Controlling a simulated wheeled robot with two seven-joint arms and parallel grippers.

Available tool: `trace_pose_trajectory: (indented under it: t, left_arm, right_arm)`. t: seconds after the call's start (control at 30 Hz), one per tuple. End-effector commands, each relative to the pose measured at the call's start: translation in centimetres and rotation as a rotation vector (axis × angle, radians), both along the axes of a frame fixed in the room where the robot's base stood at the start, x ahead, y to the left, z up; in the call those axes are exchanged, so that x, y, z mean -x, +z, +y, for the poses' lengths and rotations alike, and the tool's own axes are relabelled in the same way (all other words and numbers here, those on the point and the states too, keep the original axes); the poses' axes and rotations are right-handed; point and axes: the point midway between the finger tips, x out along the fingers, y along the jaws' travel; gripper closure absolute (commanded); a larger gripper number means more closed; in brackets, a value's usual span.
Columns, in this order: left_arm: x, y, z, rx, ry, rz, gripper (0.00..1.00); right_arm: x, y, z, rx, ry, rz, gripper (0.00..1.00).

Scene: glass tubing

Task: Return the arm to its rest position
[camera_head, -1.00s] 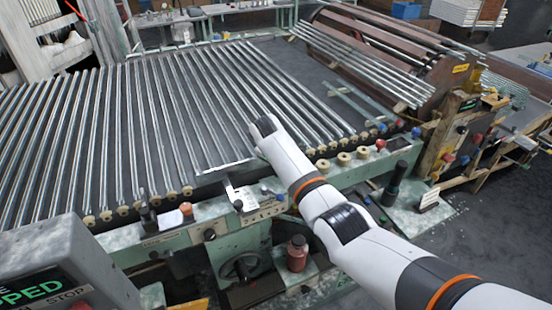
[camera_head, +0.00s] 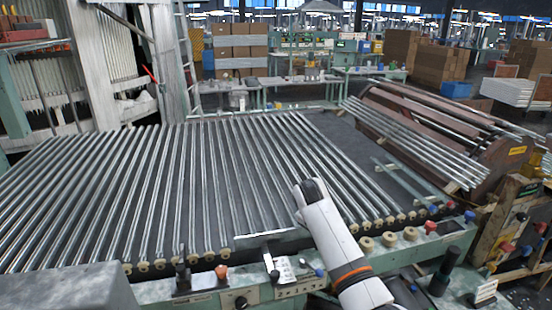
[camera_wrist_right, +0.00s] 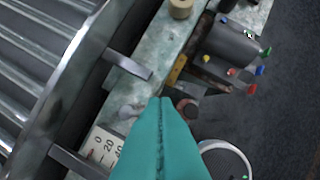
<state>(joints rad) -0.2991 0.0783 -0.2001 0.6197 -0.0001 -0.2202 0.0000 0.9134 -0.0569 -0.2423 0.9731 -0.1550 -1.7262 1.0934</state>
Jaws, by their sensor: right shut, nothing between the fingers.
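My right arm (camera_head: 335,240) is white with an orange ring. It reaches up from the bottom in the head view, over the front rail of the machine and the near ends of the glass tubes (camera_head: 205,200). Its fingers cannot be made out there. In the right wrist view my right gripper (camera_wrist_right: 161,100) shows as two teal fingers, pressed together with nothing between them. They are above the machine's edge, near a white numbered scale (camera_wrist_right: 103,145). My left gripper is not in view.
The pale green front rail (camera_head: 210,300) carries knobs and levers. A brown drum with tubes (camera_head: 440,125) stands at the right. In the wrist view, a dark cylinder (camera_wrist_right: 228,45) and a white ring (camera_wrist_right: 228,150) are right of the fingers. Dark floor (camera_wrist_right: 285,95) is open beyond.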

Motion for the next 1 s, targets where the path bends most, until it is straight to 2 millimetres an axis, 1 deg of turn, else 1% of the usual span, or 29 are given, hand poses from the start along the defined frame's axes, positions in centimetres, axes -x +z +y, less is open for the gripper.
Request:
trace_pose_trajectory:
  t: [0.03, 0.07, 0.13, 0.17, 0.2, 0.27, 0.3, 0.37, 0.4, 0.43, 0.47, 0.5, 0.6, 0.7, 0.8, 1.0]
  left_arm:
    - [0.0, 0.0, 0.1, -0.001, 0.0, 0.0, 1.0]
    - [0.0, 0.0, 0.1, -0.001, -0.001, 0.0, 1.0]
    - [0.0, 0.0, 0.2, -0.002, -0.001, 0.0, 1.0]
    - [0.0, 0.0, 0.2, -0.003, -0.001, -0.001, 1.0]
    - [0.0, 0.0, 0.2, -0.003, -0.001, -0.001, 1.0]
    - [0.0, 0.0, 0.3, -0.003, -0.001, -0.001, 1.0]
    - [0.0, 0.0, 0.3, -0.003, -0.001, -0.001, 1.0]
    - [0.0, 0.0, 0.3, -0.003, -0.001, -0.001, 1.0]
    - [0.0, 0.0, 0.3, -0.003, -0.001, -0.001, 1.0]
    - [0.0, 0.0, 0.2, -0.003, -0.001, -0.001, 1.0]
    - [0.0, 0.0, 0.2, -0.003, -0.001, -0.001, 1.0]
    - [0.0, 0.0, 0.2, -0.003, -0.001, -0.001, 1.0]
    - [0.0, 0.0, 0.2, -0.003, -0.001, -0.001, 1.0]
    - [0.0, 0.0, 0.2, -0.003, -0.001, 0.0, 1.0]
    - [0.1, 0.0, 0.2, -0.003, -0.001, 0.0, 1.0]
    - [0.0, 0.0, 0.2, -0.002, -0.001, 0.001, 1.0]
  right_arm:
    - [1.1, -1.9, 0.0, -0.008, 0.033, 0.014, 1.0]
    - [1.9, -2.9, 0.0, -0.013, 0.06, 0.019, 1.0]
    - [4.3, -5.7, -0.1, -0.027, 0.136, 0.034, 1.0]
    - [5.5, -7.0, -0.2, -0.032, 0.175, 0.04, 1.0]
    - [7.3, -8.5, -0.3, -0.039, 0.229, 0.047, 1.0]
    - [10.2, -10.5, -0.4, -0.048, 0.311, 0.054, 1.0]
    - [12.2, -11.6, -0.6, -0.05, 0.363, 0.057, 1.0]
    - [15.4, -13.0, -0.8, -0.054, 0.442, 0.062, 1.0]
    - [17.6, -13.7, -1.0, -0.054, 0.495, 0.064, 1.0]
    - [19.3, -14.2, -1.1, -0.053, 0.535, 0.065, 1.0]
    - [21.0, -14.5, -1.3, -0.052, 0.574, 0.065, 1.0]
    - [23.2, -14.7, -1.4, -0.049, 0.625, 0.065, 1.0]
    - [27.7, -14.6, -1.8, -0.04, 0.734, 0.063, 1.0]
    - [31.1, -14.0, -1.9, -0.03, 0.817, 0.06, 1.0]
    - [33.7, -13.4, -2.1, -0.019, 0.882, 0.059, 1.0]
    - [37.8, -11.7, -2.3, -0.002, 0.987, 0.053, 1.0]
